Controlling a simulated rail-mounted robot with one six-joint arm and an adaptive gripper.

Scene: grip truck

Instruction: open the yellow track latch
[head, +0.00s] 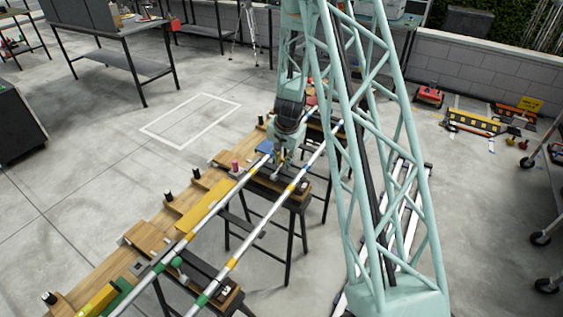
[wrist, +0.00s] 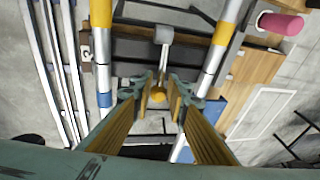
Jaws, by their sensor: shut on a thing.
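The yellow track latch (wrist: 158,95) shows in the wrist view as a small yellow knob at the near end of a grey lever. The lever lies between two silver rails, with a grey rounded end (wrist: 164,35) above it in the picture. My gripper (wrist: 160,86) is shut on the knob, one yellow-padded finger on each side. In the head view my gripper (head: 280,156) reaches down to the track near the blue bands. The latch is too small and covered there to make out.
The silver rails (head: 251,232) carry green, yellow and blue bands and rest on dark trestles (head: 290,245). A wooden bench (head: 155,235) with black and pink pegs runs alongside. My pale green lattice column stands at right. Open concrete floor lies at left.

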